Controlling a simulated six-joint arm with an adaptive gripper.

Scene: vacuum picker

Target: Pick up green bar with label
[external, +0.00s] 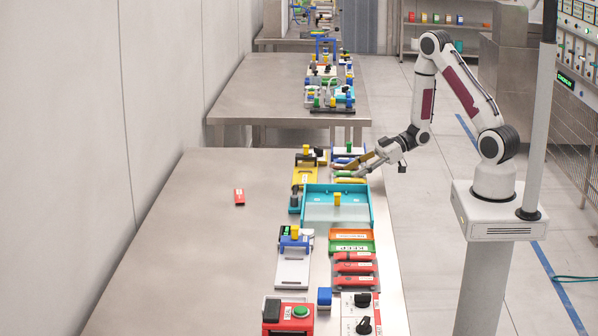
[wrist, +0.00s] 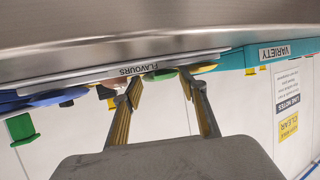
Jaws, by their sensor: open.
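The green bar with a white "KEEP" label (external: 352,247) lies near the table's right edge in the external view, between an orange labelled bar (external: 350,235) and several red bars (external: 355,268). My gripper (external: 345,168) is open, well behind the green bar, beyond the teal tray, over a rack with coloured pieces. In the wrist view my gripper (wrist: 163,80) has its two fingers apart, with a "FLAVOURS" strip (wrist: 100,78) and a small green piece (wrist: 160,75) near the fingertips. Nothing shows held. The labelled green bar cannot be made out in the wrist view.
A teal tray (external: 370,207) stands between my gripper and the bars. A white-and-blue device (external: 293,266) and red button box (external: 288,318) stand left of the bars.

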